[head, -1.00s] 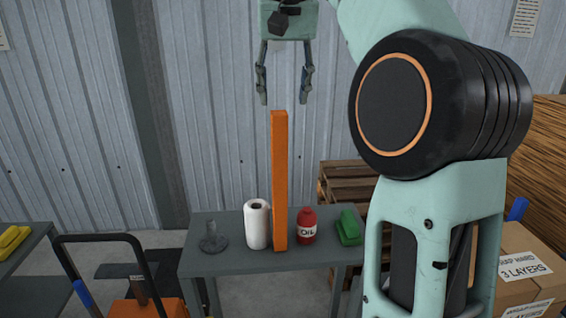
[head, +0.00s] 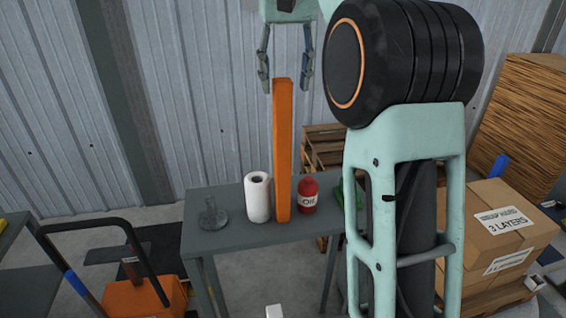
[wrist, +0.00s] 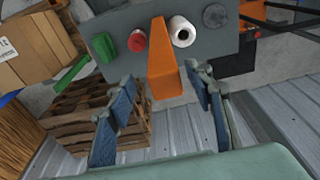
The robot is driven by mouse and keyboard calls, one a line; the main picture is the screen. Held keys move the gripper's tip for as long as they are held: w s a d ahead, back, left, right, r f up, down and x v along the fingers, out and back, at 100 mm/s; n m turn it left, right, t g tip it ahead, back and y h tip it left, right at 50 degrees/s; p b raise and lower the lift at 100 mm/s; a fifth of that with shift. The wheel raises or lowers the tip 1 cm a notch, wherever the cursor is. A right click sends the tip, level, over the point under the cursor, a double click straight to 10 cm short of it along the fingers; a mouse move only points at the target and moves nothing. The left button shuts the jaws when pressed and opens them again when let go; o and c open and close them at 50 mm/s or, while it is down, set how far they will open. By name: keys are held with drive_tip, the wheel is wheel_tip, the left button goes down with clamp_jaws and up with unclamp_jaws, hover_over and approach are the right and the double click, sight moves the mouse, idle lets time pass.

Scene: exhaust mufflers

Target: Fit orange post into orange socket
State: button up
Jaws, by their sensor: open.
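The orange post (head: 283,160) is a tall square bar standing upright on the grey table (head: 230,236). My gripper (head: 285,80) is open in the head view, its fingertips on either side of the post's top end. In the wrist view the post (wrist: 164,65) points up toward the camera, and its end appears between the two fingers of my gripper (wrist: 162,115), with space on both sides. I cannot tell whether either finger touches it. I cannot make out the orange socket in these frames.
A paper towel roll (head: 257,200), a red oil bottle (head: 307,195), a grey flanged part (head: 212,215) and a partly hidden green object (wrist: 107,48) stand on the table near the post. Cardboard boxes (head: 490,225) and a wooden pallet (head: 322,145) are at the right. An orange cart (head: 140,297) is at front left.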

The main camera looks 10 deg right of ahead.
sight(282, 109)
drive_tip(key=shift+w+a+f+b, duration=0.15)
drive_tip(key=shift+w+f, duration=0.1)
drive_tip(key=shift+f, duration=1.05)
drive_tip(key=shift+w+f+b, duration=0.15)
drive_tip(key=shift+w+f, duration=0.1)
drive_tip(key=shift+f, duration=1)
drive_tip(key=shift+w+a+f+b, duration=0.15)
drive_tip(key=shift+w+f, duration=0.1)
drive_tip(key=shift+f, duration=1.05)
clamp_jaws()
